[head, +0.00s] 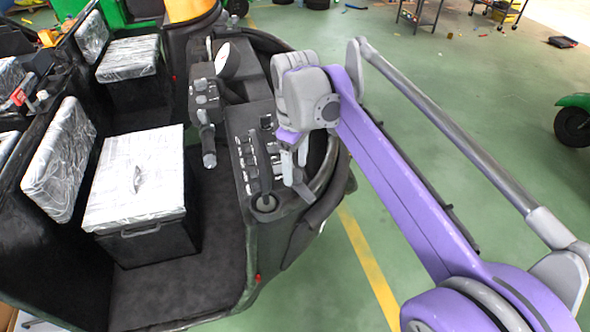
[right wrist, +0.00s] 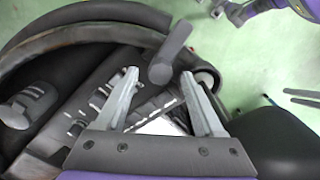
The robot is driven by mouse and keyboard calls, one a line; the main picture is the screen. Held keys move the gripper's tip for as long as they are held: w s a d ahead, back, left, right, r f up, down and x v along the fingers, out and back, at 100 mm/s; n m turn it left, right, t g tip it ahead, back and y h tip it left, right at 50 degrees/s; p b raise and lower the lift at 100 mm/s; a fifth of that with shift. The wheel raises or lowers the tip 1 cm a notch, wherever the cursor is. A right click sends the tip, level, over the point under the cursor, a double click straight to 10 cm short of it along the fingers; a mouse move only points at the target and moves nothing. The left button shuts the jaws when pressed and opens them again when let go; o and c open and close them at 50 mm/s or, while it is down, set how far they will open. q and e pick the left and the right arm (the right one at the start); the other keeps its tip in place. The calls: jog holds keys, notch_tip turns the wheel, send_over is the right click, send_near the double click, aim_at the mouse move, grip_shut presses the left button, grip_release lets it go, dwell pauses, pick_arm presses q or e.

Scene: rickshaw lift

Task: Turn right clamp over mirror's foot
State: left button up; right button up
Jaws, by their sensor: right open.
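My right gripper (head: 292,165) is open above the black control panel (head: 243,150) at the front of the rickshaw. In the right wrist view, the gripper (right wrist: 158,75) has its two grey fingers spread with nothing gripped. A dark grey stubby handle with a rounded end (right wrist: 168,55) shows just beyond and between the fingertips; I cannot tell whether it is the clamp. A pale round disc (head: 228,60), perhaps the mirror, stands at the far side of the panel. Its foot cannot be made out. My left gripper is not in view.
A grey handle column (head: 205,110) stands left of the panel. A wrapped seat box (head: 137,190) sits on the rickshaw floor. A lever with a round base (head: 265,203) is close below my right gripper. Open green floor (head: 470,110) lies to the right.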

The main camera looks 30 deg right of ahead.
jog(key=shift+f, duration=0.75)
grip_shut()
